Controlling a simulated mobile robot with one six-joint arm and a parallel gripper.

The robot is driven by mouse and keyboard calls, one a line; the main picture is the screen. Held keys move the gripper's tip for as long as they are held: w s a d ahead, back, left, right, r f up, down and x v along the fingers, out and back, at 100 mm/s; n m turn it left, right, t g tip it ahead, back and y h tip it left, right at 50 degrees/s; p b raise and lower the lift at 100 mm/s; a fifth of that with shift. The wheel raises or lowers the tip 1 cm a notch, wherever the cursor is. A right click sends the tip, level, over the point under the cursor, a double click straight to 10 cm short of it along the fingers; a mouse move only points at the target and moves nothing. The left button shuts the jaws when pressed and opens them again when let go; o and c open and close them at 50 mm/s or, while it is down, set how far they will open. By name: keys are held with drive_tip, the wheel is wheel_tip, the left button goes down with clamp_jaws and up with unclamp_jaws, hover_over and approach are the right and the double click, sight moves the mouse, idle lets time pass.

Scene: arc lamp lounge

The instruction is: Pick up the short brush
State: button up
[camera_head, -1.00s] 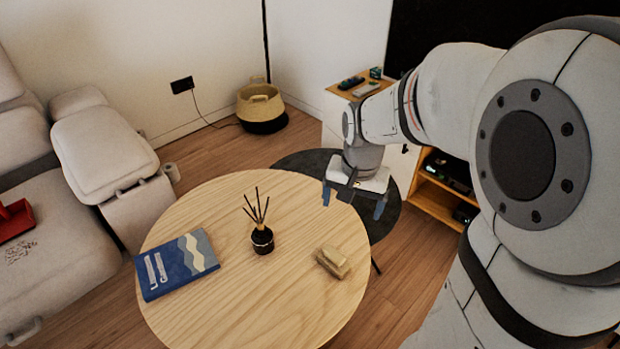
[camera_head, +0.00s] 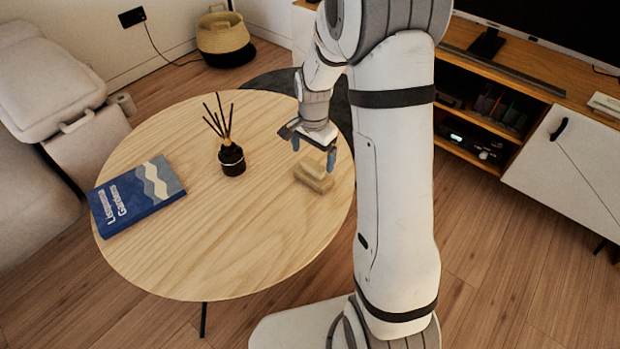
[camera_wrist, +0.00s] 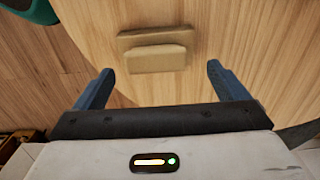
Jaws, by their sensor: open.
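The short brush (camera_head: 314,175) is a small tan wooden block with a lighter part. It lies on the round wooden table (camera_head: 240,245), near the table's right edge. In the wrist view the brush (camera_wrist: 157,55) sits ahead of the fingers, near the upper middle. My gripper (camera_head: 313,153) is open and empty, with two blue fingers. It is above the table and the brush, and in the wrist view (camera_wrist: 160,85) the brush lies beyond the fingertips, apart from them.
A dark reed diffuser (camera_head: 231,158) with upright sticks stands left of the brush. A blue book (camera_head: 137,195) lies at the table's left. The front of the table is clear. A wooden media cabinet (camera_head: 500,75) stands at the right, and a basket (camera_head: 222,38) at the back.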

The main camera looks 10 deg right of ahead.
sight(314, 165)
drive_tip(key=f, duration=0.1)
drive_tip(key=f+b, duration=0.1)
drive_tip(key=f, duration=0.1)
drive_tip(key=f+b, duration=0.1)
drive_tip(key=shift+s+d+f, duration=0.1)
drive_tip(key=shift+s+f, duration=0.2)
drive_tip(key=shift+f, duration=0.05)
drive_tip(key=shift+r, duration=0.1)
drive_tip(key=shift+c, duration=0.4)
drive_tip(key=c, duration=1)
wheel_tip(314, 165, up, 10)
drive_tip(key=p, duration=0.4)
drive_tip(key=shift+c, duration=0.2)
drive_tip(key=o, duration=0.5)
drive_tip(key=shift+c, duration=1.7)
